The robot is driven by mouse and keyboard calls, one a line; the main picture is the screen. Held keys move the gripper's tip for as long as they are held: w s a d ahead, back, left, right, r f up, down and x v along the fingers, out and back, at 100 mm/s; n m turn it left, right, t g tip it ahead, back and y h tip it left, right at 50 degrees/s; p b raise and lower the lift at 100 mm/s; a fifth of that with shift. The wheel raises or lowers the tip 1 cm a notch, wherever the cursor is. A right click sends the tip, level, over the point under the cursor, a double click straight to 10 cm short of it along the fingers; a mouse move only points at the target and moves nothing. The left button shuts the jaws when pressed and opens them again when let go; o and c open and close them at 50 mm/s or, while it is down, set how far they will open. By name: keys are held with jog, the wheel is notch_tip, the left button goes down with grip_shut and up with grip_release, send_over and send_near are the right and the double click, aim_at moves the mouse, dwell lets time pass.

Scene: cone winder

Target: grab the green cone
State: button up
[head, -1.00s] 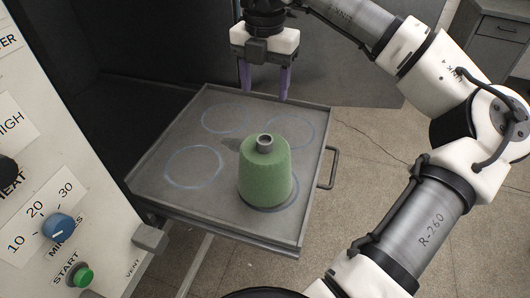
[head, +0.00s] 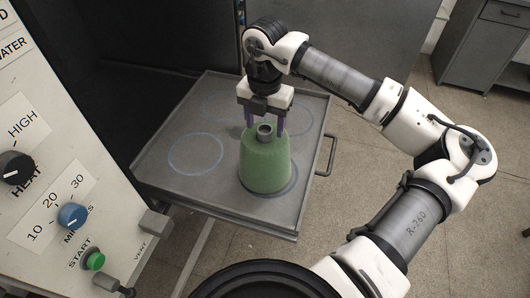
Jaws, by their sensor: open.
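The green cone (head: 265,166) stands upright on the grey tray (head: 180,188), on the marked circle nearest me at the right. A grey tube end (head: 264,132) sticks out of its top. My gripper (head: 266,130) is open and points down at the top of the cone. Its two purple fingers show on either side of the tube end in the picture. I cannot tell whether they touch the cone. Nothing is held.
The tray has several painted circles, and the others are empty. A handle (head: 328,155) sticks out at its right edge. A white control panel (head: 45,130) with knobs and a green start button (head: 95,261) stands close at the left. A grey cabinet (head: 490,45) stands at the back right.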

jog(key=shift+f, duration=0.55)
grip_shut()
jog(key=shift+r, duration=0.1)
dwell(0.9)
